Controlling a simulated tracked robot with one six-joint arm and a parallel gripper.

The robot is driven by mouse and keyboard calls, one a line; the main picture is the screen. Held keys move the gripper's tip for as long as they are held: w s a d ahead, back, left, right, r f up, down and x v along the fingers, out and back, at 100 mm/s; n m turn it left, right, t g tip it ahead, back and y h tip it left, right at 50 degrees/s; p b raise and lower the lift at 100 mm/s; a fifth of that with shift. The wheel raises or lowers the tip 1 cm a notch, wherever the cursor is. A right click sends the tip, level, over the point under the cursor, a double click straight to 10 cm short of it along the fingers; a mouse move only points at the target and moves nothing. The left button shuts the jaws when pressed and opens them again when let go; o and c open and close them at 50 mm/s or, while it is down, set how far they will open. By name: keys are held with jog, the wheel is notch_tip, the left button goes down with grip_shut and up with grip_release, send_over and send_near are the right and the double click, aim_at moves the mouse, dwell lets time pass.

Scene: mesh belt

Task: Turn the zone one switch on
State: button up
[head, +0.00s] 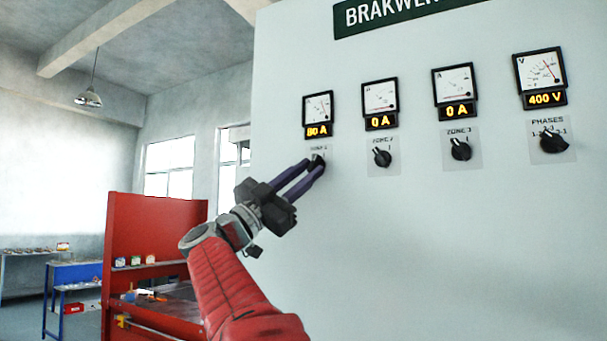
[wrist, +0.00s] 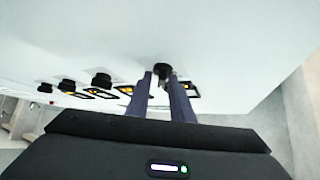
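The zone one switch (head: 318,159) is a black rotary knob on a pale plate, the leftmost in the row on the grey panel. Its pointer is partly hidden by my fingers. The meter (head: 318,107) above it has a display reading 80 A. My gripper (head: 314,166) reaches up from the lower left with its two purple fingertips at the knob. In the wrist view the knob (wrist: 162,70) shows at the ends of my fingers (wrist: 160,80), with a gap between them. I cannot tell whether either finger touches it.
To the right are the zone two knob (head: 382,157), the zone three knob (head: 460,149) and the phases knob (head: 553,141). Both zone meters above read 0 A; the phases one reads 400 V. A red workbench (head: 155,230) stands at the left, behind my arm.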

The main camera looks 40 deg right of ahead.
jog(key=shift+w+t, duration=0.2)
jog(key=shift+t, duration=0.1)
jog(key=shift+f, duration=0.1)
jog(key=v, duration=1.3)
jog(key=shift+a, duration=0.3)
jog(key=shift+f, duration=0.15)
